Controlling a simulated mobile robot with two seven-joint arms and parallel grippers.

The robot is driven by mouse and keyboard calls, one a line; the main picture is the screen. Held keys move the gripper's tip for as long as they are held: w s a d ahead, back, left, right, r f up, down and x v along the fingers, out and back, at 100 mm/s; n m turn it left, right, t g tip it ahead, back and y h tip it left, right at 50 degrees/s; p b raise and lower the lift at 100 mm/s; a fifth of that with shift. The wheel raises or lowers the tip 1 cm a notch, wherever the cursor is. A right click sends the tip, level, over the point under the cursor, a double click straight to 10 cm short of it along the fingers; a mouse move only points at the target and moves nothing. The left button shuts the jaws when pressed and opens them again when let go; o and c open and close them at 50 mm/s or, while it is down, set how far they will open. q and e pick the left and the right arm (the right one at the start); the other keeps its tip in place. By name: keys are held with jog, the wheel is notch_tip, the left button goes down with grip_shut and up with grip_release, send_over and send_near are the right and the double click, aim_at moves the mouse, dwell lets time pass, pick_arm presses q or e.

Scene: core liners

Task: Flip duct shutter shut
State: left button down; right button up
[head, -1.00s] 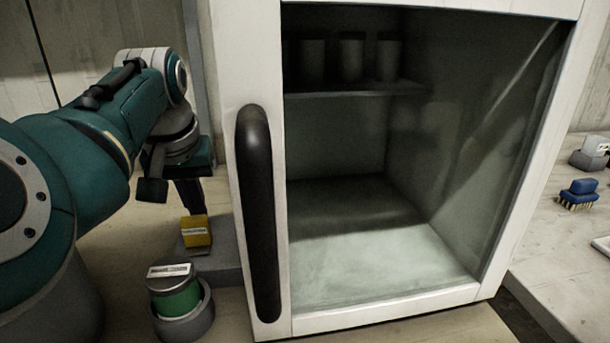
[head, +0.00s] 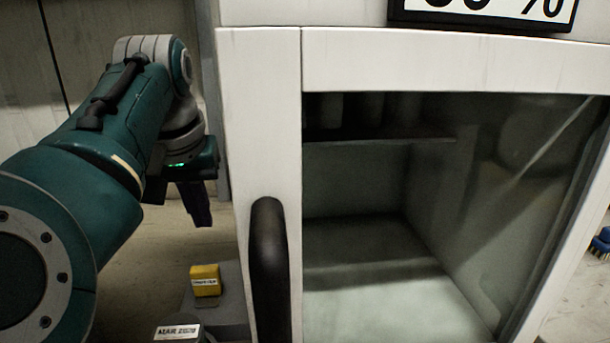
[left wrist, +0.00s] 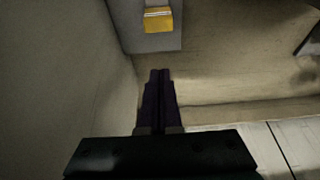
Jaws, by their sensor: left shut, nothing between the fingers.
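I cannot make out a duct shutter in either view. My left gripper (head: 200,218) is shut and empty, its dark fingers pointing down beside the left side of the white cabinet (head: 262,120). In the left wrist view its fingertips (left wrist: 160,74) are together, with nothing held. A yellow labelled block (head: 205,280) stands on a grey base below the fingers, apart from them. The block also shows at the top of the left wrist view (left wrist: 158,19). My right gripper is not in view.
The cabinet has a black upright handle (head: 268,270) and a large window with a shelf (head: 375,139) inside. A percent display (head: 485,12) sits at the top. A labelled lid (head: 178,332) is cut off below. A blue brush (head: 602,243) lies at the right edge.

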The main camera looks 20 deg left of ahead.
pick_arm(q)
jog(key=shift+v, duration=1.5)
